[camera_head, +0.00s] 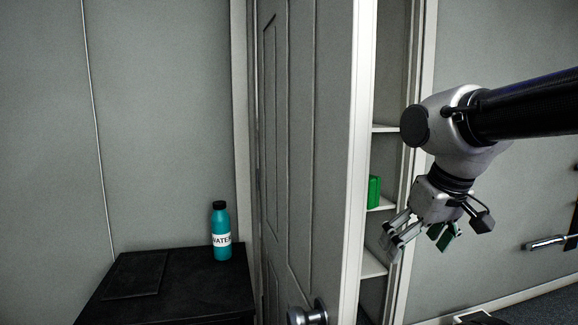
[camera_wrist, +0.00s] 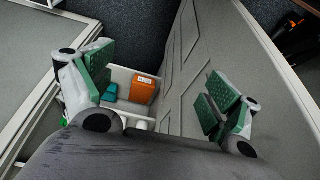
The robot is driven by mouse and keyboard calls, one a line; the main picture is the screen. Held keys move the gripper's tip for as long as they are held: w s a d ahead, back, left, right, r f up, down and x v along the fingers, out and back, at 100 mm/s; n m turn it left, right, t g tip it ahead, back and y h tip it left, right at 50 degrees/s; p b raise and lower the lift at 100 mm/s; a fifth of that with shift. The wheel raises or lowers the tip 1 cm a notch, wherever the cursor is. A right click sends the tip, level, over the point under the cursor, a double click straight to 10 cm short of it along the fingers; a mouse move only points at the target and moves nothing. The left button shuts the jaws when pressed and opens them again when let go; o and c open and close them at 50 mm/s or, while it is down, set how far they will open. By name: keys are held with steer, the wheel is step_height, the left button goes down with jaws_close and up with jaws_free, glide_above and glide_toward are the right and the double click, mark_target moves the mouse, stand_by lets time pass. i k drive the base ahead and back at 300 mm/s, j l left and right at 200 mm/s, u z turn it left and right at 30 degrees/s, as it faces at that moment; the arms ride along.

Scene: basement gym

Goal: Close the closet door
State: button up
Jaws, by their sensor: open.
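The closet door (camera_head: 305,130) is a grey panelled door. It stands open, its pale free edge towards me, with a round metal knob (camera_head: 308,313) low on its left face. To its right is the closet opening with white shelves (camera_head: 375,263). My gripper (camera_head: 420,238) is open and empty, in front of the opening and to the right of the door edge, apart from the door. In the wrist view the panelled door (camera_wrist: 195,60) shows behind and beside the right finger, and the shelves lie between the fingers.
A green item (camera_head: 374,191) sits on a closet shelf. The wrist view shows an orange labelled box (camera_wrist: 144,89) and a teal item (camera_wrist: 110,92) inside. A teal water bottle (camera_head: 221,232) stands on a black cabinet (camera_head: 185,280) left of the door. A metal bar (camera_head: 545,242) is at far right.

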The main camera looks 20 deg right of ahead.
mark_target(315, 59)
steer(key=k+j, duration=0.25)
steer(key=k+j+u, duration=0.1)
steer(key=k+u, duration=0.15)
steer(key=k+j+u, duration=0.2)
steer(key=k, duration=0.2)
